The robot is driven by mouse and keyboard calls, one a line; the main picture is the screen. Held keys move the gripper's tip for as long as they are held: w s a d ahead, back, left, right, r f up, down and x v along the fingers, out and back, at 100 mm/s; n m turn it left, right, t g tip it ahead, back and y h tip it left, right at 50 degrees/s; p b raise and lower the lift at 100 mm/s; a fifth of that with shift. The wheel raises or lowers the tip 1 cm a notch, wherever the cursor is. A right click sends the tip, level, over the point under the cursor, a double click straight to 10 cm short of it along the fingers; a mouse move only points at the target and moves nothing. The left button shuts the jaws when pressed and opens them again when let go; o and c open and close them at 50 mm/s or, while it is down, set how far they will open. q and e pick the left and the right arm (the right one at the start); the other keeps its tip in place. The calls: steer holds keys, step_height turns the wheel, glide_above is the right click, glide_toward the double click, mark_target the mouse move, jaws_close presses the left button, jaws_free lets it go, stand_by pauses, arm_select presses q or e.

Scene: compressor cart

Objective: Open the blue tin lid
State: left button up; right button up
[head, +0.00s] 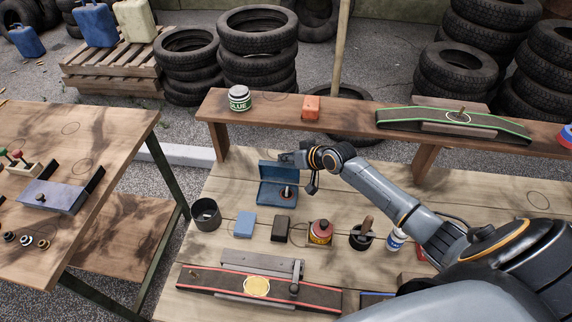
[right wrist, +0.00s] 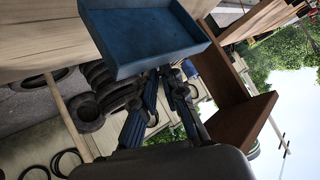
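The blue tin (head: 268,196) stands on the wooden table with its lid (head: 274,171) raised, hinged at the far side. A small dark round object with a reddish part (head: 287,192) is inside the tin. My right gripper (head: 284,157) is at the lid's upper right edge. In the right wrist view the blue lid (right wrist: 145,38) fills the upper middle. The two fingers of the right gripper (right wrist: 163,76) come together by its lower edge; the tips look shut, with nothing visibly held between them. Contact with the lid is unclear. My left gripper is not in view.
A raised shelf (head: 350,108) behind the tin carries a can (head: 239,98), an orange block (head: 311,108) and a green-edged belt (head: 455,120). A dark cup (head: 206,214), blue block (head: 245,224), dark block (head: 281,228) and red-yellow container (head: 320,232) stand near the tin's front.

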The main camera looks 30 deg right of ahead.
steer(key=shift+o, duration=1.4)
steer(key=shift+s+a+f, duration=0.1)
steer(key=shift+a+f, duration=0.1)
steer(key=shift+a, duration=0.2)
steer(key=shift+d, duration=0.1)
steer(key=shift+s+d+r, duration=0.1)
steer(key=shift+s+r, duration=0.05)
steer(key=shift+s, duration=0.05)
steer(key=v, duration=1.1)
steer(key=shift+r, duration=0.15)
steer(key=shift+s, duration=0.15)
steer(key=shift+c, duration=0.2)
